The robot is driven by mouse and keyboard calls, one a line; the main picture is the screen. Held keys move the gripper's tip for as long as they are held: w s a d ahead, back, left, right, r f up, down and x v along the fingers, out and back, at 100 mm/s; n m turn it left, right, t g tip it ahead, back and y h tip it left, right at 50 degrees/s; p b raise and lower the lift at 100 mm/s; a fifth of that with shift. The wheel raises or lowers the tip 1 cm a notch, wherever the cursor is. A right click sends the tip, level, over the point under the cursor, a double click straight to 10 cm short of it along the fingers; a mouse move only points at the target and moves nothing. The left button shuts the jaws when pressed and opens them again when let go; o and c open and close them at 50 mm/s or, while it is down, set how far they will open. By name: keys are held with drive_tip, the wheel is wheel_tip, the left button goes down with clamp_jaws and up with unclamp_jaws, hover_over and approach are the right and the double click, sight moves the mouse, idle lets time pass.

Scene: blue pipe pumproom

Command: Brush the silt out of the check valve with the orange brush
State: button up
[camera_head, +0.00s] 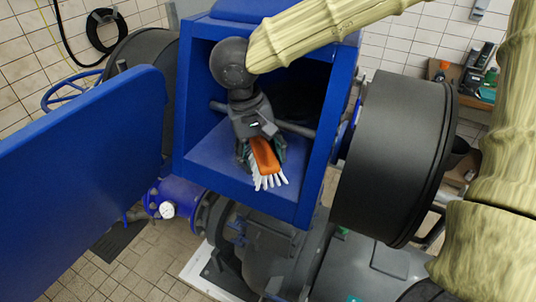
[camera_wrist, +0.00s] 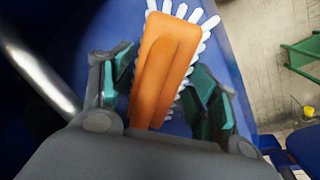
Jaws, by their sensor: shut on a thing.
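The orange brush (camera_head: 264,156) with white bristles is held in my gripper (camera_head: 262,150) at the open front of the blue check valve (camera_head: 219,158). The bristles point down and toward the front edge of the valve's floor. In the wrist view the orange brush (camera_wrist: 164,62) lies between the green-padded fingers of my gripper (camera_wrist: 160,95), with bristles along its far end and right side. I cannot tell whether the bristles touch the blue floor. No silt can be made out; the valve's dark back is partly hidden by my arm.
A grey rod (camera_head: 295,129) crosses the valve opening behind my gripper. The open blue door (camera_head: 85,185) stands at the left. A large dark flange (camera_head: 392,155) is close on the right. A workbench with tools (camera_head: 470,80) is at the far right.

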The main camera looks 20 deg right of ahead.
sight(248, 152)
drive_tip(key=shift+w+a, duration=0.6)
drive_tip(key=shift+w, duration=0.2)
drive_tip(key=shift+w+a, duration=0.6)
drive_tip(key=shift+w, duration=0.2)
drive_tip(key=shift+w+a+f, duration=0.1)
drive_tip(key=shift+w+a, duration=1.05)
drive_tip(key=shift+w, duration=0.25)
wheel_tip(248, 152, up, 2)
drive_tip(key=shift+w, duration=0.15)
drive_tip(key=shift+r, duration=2.05)
drive_tip(key=shift+r, duration=0.1)
wheel_tip(248, 152, up, 3)
drive_tip(key=shift+f, duration=0.1)
